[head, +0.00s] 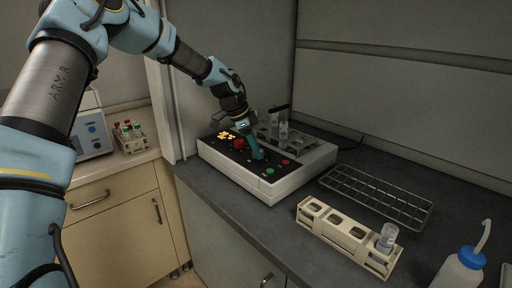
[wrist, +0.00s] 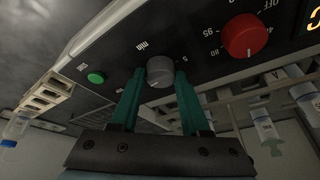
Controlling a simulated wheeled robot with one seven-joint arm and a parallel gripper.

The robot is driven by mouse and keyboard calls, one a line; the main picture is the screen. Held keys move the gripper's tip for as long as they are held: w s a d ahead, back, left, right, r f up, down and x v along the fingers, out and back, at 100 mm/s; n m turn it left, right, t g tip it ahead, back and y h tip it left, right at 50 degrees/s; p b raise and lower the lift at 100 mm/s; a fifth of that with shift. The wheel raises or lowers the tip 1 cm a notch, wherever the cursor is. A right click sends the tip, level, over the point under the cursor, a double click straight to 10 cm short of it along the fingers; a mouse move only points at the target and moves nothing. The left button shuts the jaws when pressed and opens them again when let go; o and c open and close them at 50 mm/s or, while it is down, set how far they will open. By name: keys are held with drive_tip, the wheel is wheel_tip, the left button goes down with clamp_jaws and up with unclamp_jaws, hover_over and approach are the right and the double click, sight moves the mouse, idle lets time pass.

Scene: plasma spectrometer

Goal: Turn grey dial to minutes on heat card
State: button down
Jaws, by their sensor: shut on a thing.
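The grey dial (wrist: 160,71) sits on the dark panel of a white device (head: 232,178), beside a "min" label and scale marks. My gripper (wrist: 158,78) has its two green fingers on either side of the dial, shut on it. In the head view my gripper (head: 257,152) reaches down onto the panel and hides the dial. A red dial (wrist: 245,35) with a numbered scale is to the right in the wrist view. The dial's pointer is hard to read. I do not see the heat card in either view.
A green button (wrist: 96,78) is left of the dial in the wrist view. Vials stand in the device's rear rack (head: 300,145). A wire rack (head: 378,195) and a beige rack (head: 340,232) with a vial lie to the right, near a wash bottle (head: 460,270).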

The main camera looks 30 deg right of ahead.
drive_tip(key=shift+f, duration=0.1)
drive_tip(key=shift+c, duration=1.9)
unclamp_jaws()
drive_tip(key=b+v, duration=0.3)
drive_tip(key=v, duration=0.8)
